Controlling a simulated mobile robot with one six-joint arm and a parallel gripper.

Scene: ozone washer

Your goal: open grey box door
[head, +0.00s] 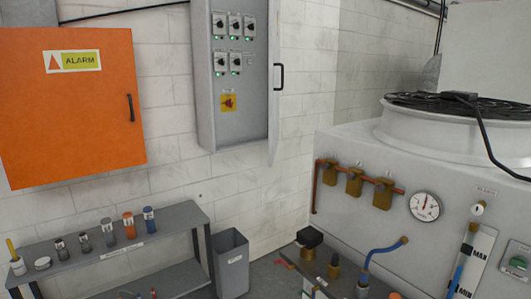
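The grey box (240,132) hangs on the white block wall, upper middle in the head view. Its door (274,120) stands open at the box's right side, swung out and seen nearly edge-on. A black handle (279,77) is on the door. Inside the box show several black switches (220,24) with green lights and a red knob on a yellow plate (229,103). The top of the box is cut off by the picture edge. My gripper is not in view.
An orange alarm box (70,130) hangs at left, shut. Below it, a grey shelf (165,225) carries several small containers. A grey bin (232,265) stands beside it. A large grey machine (380,150) with pipes and a gauge (424,206) fills the right.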

